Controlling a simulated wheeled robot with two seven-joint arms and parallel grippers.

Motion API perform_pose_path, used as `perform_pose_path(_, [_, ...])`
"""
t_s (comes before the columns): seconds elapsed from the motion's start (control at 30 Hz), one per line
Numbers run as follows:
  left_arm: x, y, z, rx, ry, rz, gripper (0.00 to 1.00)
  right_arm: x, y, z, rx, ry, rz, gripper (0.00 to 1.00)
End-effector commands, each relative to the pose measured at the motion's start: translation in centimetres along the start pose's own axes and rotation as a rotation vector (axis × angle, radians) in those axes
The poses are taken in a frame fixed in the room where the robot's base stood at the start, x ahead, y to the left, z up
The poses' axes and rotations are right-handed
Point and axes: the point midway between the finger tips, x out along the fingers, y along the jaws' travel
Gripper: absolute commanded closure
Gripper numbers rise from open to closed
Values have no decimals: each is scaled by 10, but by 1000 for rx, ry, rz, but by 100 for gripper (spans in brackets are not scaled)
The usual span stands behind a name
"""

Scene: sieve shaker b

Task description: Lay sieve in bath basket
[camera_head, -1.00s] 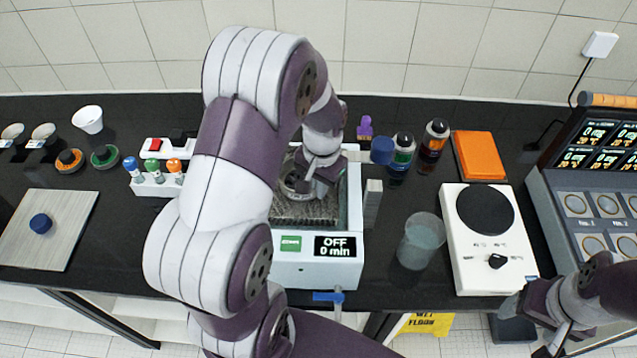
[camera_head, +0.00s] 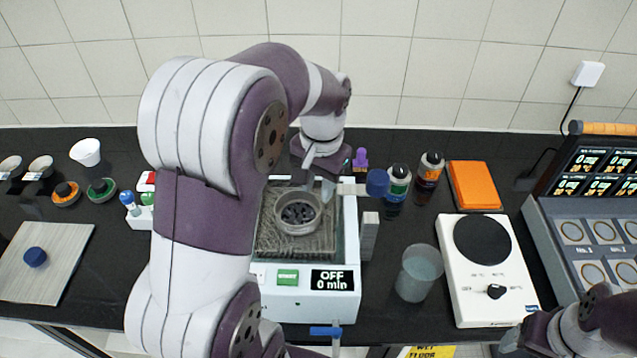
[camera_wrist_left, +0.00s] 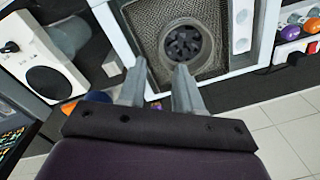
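The sieve (camera_head: 298,212) is a small round metal cup with dark pieces inside. It sits in the mesh basket (camera_head: 268,244) of the white bath (camera_head: 310,306), whose display reads OFF 0 min. The left wrist view also shows the sieve (camera_wrist_left: 187,45) upright in the basket (camera_wrist_left: 215,65). My left gripper (camera_head: 318,182) is above and behind the sieve, apart from it. In the left wrist view its two fingers (camera_wrist_left: 160,85) are spread with nothing between them. My right arm shows at the lower right of the head view; its fingertips cannot be made out clearly.
A glass beaker (camera_head: 419,272) and a white hotplate (camera_head: 490,290) stand right of the bath. Bottles (camera_head: 398,184) and an orange pad (camera_head: 474,186) are behind. A grey board (camera_head: 45,262) lies at left. A console (camera_head: 590,210) stands at far right.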

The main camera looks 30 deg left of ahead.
Motion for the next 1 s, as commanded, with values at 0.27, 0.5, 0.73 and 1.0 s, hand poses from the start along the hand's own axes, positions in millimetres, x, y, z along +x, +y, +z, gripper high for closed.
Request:
perform_pose_path(0.27, [35,56,45,10,68,36,66,-1,0,0,0,-1,0,26])
perform_pose_path(0.5, [57,81,84,0,116,58,66,-1,0,0,0,-1,0,26])
perform_pose_path(0.73, [58,82,86,-2,117,59,66,-1,0,0,0,-1,0,26])
perform_pose_path(1.0, [58,82,86,-2,116,59,66,-1,0,0,0,-1,0,26])
